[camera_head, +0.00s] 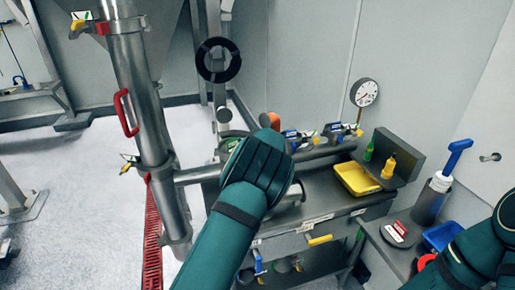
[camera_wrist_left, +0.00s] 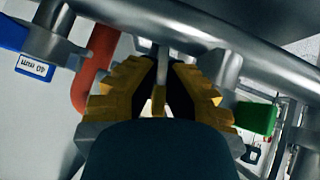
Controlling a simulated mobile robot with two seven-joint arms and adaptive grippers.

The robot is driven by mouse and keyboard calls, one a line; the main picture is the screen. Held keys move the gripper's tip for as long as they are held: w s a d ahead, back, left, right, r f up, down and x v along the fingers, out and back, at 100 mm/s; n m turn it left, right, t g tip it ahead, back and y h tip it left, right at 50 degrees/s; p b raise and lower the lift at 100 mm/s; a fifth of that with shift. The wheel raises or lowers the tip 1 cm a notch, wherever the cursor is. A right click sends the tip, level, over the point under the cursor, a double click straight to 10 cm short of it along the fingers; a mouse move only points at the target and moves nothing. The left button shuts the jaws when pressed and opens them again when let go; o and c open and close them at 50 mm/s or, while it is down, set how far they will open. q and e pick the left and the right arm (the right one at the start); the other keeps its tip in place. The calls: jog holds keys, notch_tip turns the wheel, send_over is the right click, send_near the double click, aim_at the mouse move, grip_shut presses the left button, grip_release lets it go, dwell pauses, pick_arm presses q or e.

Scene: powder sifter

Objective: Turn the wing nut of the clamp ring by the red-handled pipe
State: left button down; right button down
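A steel pipe (camera_head: 135,85) with a red handle (camera_head: 125,112) stands at the left in the head view. My left arm covers its own gripper there, over the metal pipework at the bench. In the left wrist view, my left gripper (camera_wrist_left: 164,70) has its yellow-and-black fingers pointing at a large steel pipe (camera_wrist_left: 200,30). A narrow metal piece (camera_wrist_left: 160,62) shows between the fingertips; I cannot tell if they touch it or if it is the wing nut. A red curved bar (camera_wrist_left: 95,70) is left of the fingers. My right gripper is out of view.
Blue valve handles (camera_head: 292,135) and a gauge (camera_head: 364,92) are behind the gripper. A yellow tray (camera_head: 357,179) sits on the bench to the right. In the wrist view, a blue labelled handle (camera_wrist_left: 30,62) and a green block (camera_wrist_left: 257,117) flank the fingers.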

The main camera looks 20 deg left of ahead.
pick_arm(q)
jog(key=shift+d+m+g+y, duration=0.15)
jog(key=shift+m+g+y, duration=0.25)
jog(key=shift+y, duration=0.2)
jog(key=shift+f+m+g+y, duration=0.1)
jog(key=shift+m+g+y, duration=0.3)
jog(key=shift+y, duration=0.3)
jog(key=m+g+y+b, duration=0.1)
jog(key=y, duration=0.2)
jog(key=shift+m+g, duration=0.3)
jog(key=shift+m, duration=0.1)
jog(key=shift+m+g+y+b, duration=0.5)
jog(key=shift+m+y, duration=0.1)
jog(key=shift+y, duration=0.3)
jog(key=shift+a, duration=0.2)
jog(key=c, duration=1.1)
grip_release()
